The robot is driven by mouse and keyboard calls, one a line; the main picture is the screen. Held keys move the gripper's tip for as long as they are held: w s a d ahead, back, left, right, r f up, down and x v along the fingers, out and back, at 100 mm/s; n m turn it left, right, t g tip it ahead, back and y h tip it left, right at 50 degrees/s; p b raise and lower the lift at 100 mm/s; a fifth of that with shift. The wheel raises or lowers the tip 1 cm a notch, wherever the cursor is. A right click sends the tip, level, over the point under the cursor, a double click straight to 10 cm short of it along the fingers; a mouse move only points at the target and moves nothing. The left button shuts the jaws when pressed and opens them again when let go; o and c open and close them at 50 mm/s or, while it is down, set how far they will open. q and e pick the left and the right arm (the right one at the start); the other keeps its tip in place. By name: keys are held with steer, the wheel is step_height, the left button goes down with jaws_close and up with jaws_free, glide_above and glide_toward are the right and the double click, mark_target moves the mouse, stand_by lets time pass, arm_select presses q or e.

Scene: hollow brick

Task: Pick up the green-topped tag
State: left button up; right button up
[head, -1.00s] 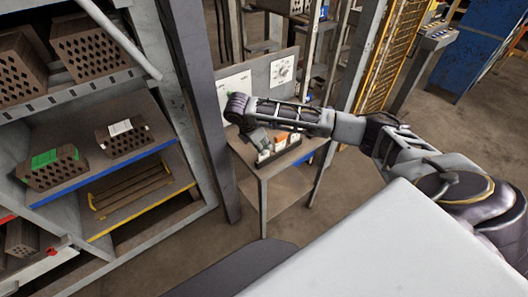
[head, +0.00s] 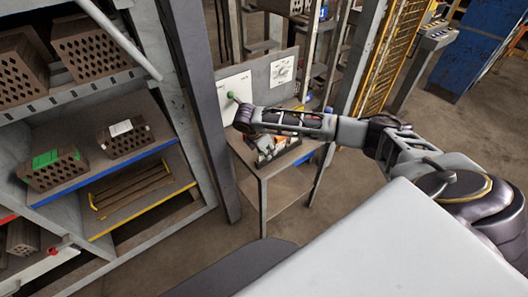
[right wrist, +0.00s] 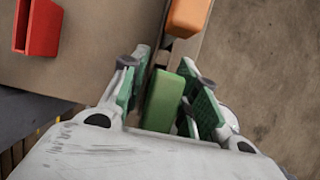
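The green-topped tag (right wrist: 164,100) shows in the right wrist view as a green block between the two fingers of my right gripper (right wrist: 165,85). The fingers are spread on either side of it; whether either pad touches it I cannot tell. In the head view my right gripper (head: 265,150) is low over the small side table (head: 262,172), at the rack of tags, and hides the green-topped tag. An orange tag (right wrist: 187,18) stands just beyond the fingertips. A red tag (right wrist: 38,27) lies at the upper left. My left gripper is not in view.
A shelf unit (head: 107,104) with hollow bricks stands on the left; one brick (head: 55,168) has a green label, another (head: 125,137) a white one. A grey post (head: 205,120) stands between the shelves and the table. A panel (head: 283,75) rises behind the table.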

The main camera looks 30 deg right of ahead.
stand_by(0.3)
jaws_close()
steer(key=shift+r, duration=0.1)
steer(key=shift+r, duration=4.95)
